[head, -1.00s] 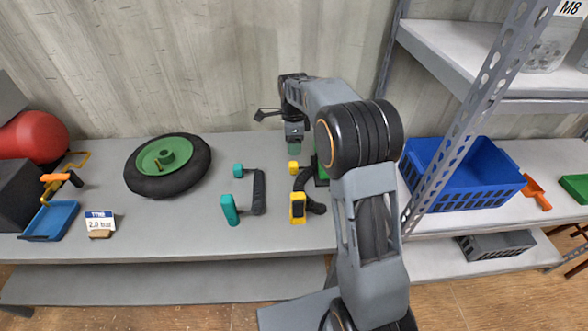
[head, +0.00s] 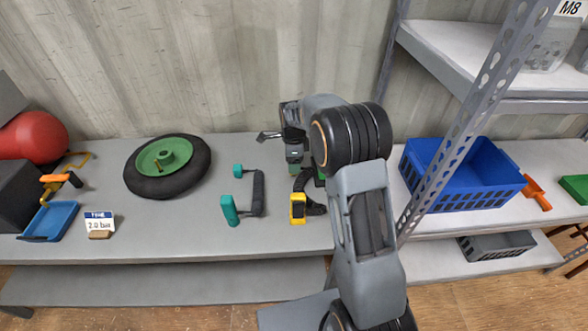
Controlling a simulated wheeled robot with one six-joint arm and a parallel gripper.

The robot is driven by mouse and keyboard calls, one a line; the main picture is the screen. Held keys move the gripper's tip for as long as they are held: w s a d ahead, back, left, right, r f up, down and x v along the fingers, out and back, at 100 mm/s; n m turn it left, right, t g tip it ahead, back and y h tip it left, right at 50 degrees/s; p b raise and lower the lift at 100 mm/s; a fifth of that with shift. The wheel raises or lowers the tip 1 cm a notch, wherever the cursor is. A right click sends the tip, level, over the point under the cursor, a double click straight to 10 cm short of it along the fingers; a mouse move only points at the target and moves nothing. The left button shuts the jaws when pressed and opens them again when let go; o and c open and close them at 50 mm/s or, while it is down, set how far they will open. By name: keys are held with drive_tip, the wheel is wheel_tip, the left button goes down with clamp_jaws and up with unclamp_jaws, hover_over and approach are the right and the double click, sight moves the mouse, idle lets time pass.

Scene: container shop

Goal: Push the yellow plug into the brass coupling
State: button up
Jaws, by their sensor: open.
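A black hose (head: 314,208) lies on the bench, curving back beside my arm, with a larger yellow end piece (head: 297,208) at its front. The small yellow piece at its back end is hidden behind my gripper (head: 294,168), which hangs low over that spot, pointing down. My gripper is open; I cannot tell whether its fingers straddle or touch the piece. A small brass-coloured part (head: 157,163) stands on the green hub of a black tyre (head: 181,183) at the left; I cannot tell whether it is the coupling.
A dark hose (head: 258,192) with a teal front piece (head: 230,210) and a small teal back piece (head: 238,171) lies just left. A pressure sign (head: 100,223), blue tray (head: 50,221) and red tank (head: 35,137) are far left. A shelf post (head: 465,115) and blue crate (head: 463,190) stand right.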

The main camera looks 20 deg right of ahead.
drive_tip(key=shift+f, duration=1.5)
drive_tip(key=c, duration=1)
drive_tip(key=shift+o, duration=0.2)
drive_tip(key=shift+r, duration=0.1)
drive_tip(key=shift+r, duration=0.55)
wheel_tip(320, 180, up, 2)
drive_tip(key=shift+s+a+r, duration=0.15)
drive_tip(key=shift+r, duration=0.05)
drive_tip(key=s+a+r, duration=0.8)
drive_tip(key=s+r, duration=0.1)
drive_tip(key=s, duration=0.2)
drive_tip(key=shift+r+b, duration=0.15)
drive_tip(key=shift+b, duration=0.3)
drive_tip(key=shift+s, duration=0.1)
